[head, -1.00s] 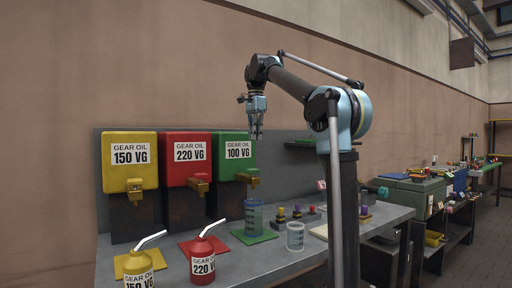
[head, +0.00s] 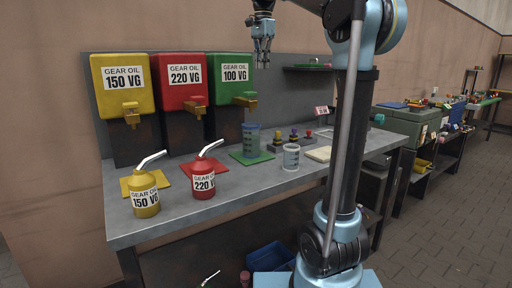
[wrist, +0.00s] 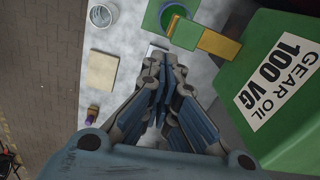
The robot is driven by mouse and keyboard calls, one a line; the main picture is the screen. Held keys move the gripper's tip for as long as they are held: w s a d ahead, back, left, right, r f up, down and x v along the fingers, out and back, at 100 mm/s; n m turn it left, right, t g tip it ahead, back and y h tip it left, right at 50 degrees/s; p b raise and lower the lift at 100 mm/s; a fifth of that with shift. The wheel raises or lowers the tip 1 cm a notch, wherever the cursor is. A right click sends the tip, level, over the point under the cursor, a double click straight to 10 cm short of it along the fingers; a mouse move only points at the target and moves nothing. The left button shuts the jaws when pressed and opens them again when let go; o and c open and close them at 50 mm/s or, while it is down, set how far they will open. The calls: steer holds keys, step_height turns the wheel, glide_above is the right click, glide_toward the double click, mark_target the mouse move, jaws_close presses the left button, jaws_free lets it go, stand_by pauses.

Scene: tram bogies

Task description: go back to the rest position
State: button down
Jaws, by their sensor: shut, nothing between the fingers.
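My gripper (head: 262,60) hangs pointing down above the workbench, in front of the grey back panel and to the right of the green oil tank. It is shut and empty, and nothing hangs from it. In the wrist view my gripper (wrist: 158,95) shows its fingers together, with the bench top beneath and the green tank (wrist: 280,90) close on the right. My arm is raised and folded over at the top of the head view.
Yellow (head: 123,85), red (head: 180,82) and green (head: 231,80) gear oil tanks stand at the back.

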steer(key=s+d+f+n, duration=0.3)
steer(key=s+d+f, duration=0.2)
steer(key=s+f, duration=0.5)
steer(key=s+d+f+n+t, duration=0.1)
steer(key=s+d+f+n, duration=0.2)
steer(key=f, duration=1.9)
steer(key=s+d+f+n+t, duration=0.1)
steer(key=s+d+f+n, duration=0.3)
steer(key=s+f, duration=1.2)
steer(key=s+d, duration=0.1)
steer(key=d, duration=0.3)
steer(key=shift+s+d, duration=0.2)
steer(key=shift+d, duration=0.15)
